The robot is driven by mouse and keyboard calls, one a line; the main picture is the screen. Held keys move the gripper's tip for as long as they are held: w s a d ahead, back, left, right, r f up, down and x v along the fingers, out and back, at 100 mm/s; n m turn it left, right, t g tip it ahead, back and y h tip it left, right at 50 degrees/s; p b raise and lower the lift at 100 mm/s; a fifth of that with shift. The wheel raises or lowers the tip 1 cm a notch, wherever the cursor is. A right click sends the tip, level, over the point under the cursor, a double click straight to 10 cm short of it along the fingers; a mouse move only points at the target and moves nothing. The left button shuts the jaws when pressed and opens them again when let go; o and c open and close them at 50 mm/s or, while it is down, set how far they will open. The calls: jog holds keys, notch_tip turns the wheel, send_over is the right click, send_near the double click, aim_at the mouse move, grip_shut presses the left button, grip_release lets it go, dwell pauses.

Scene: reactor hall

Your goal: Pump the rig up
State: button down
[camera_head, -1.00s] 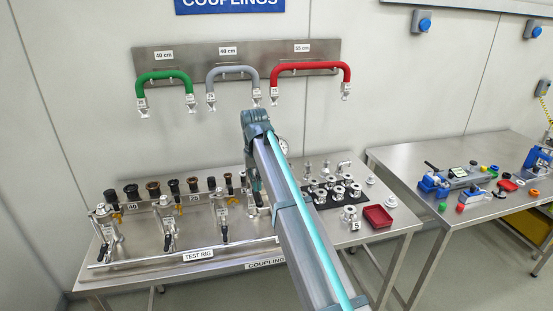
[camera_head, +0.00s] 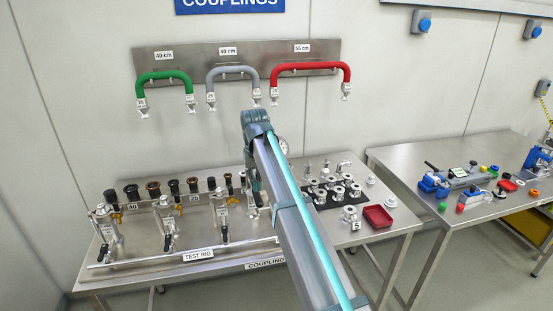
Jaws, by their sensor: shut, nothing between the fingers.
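The test rig (camera_head: 160,251) stands on the left steel table. It has a front rail and several upright silver fittings with black-handled valves, such as one at the left (camera_head: 110,232) and one near the middle (camera_head: 222,218). A round white gauge (camera_head: 284,147) shows partly behind my arm. My gripper (camera_head: 256,199) hangs down at the rig's right end, beside the arm link, and is shut and empty. My arm hides much of that end, so a pump handle cannot be made out, nor whether the fingers touch anything.
Green (camera_head: 166,76), grey (camera_head: 232,72) and red (camera_head: 311,68) hoses hang on the wall panel. Several metal couplings sit on a black mat (camera_head: 322,203), with a red tray (camera_head: 377,217) beside it. A second table (camera_head: 450,157) at right holds blue tools.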

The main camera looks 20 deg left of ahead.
jog(key=shift+f+b, duration=1.05)
jog(key=shift+f, duration=3)
jog(key=shift+r+p, duration=1.95)
jog(key=shift+r, duration=1.5)
